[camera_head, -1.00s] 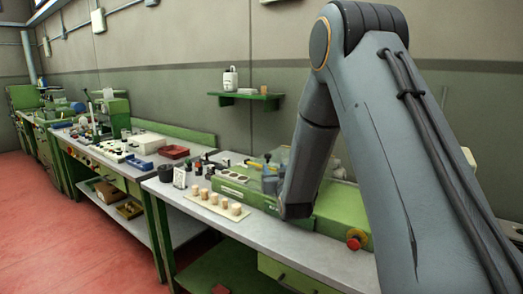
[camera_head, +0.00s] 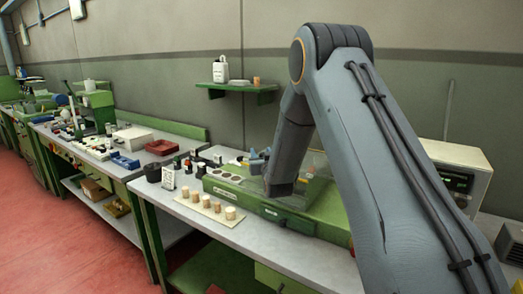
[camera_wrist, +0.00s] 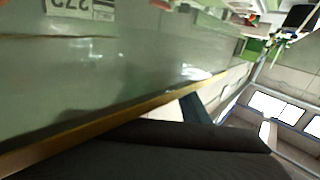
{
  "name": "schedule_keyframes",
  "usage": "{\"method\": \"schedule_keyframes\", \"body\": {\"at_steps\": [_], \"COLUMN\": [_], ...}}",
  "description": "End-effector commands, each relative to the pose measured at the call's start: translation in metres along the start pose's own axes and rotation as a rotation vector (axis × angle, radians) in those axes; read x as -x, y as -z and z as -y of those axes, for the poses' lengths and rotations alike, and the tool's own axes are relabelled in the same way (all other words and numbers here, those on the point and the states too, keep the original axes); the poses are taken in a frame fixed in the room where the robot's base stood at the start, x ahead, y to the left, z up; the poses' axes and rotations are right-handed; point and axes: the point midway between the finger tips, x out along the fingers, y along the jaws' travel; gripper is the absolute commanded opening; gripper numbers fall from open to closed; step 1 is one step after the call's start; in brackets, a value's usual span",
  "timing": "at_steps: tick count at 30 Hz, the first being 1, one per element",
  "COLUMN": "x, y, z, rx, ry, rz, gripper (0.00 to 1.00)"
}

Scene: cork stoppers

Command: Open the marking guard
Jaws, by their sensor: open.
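The marking guard appears as a clear panel (camera_head: 318,172) on the green machine (camera_head: 330,222), partly hidden behind my arm in the head view. I cannot tell its exact angle. My gripper (camera_head: 259,156) is small and blue-grey, above the machine's far side and left of the panel. Its jaws are open and I see nothing held between them. In the wrist view a greenish see-through surface (camera_wrist: 110,75) with a brown edge fills the left side, very close. A dark shape covers the bottom there. Contact with the guard cannot be seen.
A board with several corks (camera_head: 211,208) lies at the bench front, left of the machine. A dark cup (camera_head: 153,173) and a white sign (camera_head: 168,177) stand farther left. A beige instrument box (camera_head: 455,172) is at the right. A green wall shelf (camera_head: 237,88) hangs behind.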

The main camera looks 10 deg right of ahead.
Motion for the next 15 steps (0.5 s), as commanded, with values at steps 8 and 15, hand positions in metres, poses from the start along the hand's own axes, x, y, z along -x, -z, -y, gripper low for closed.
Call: {"method": "schedule_keyframes", "body": {"at_steps": [8,15], "x": [-0.0125,-0.0124], "y": [-0.0004,-0.0003], "z": [-0.0026,-0.0035], "rx": [0.000,0.000], "ry": [-0.003,-0.004], "rz": [0.001,0.000], "gripper": [0.42,0.32]}}
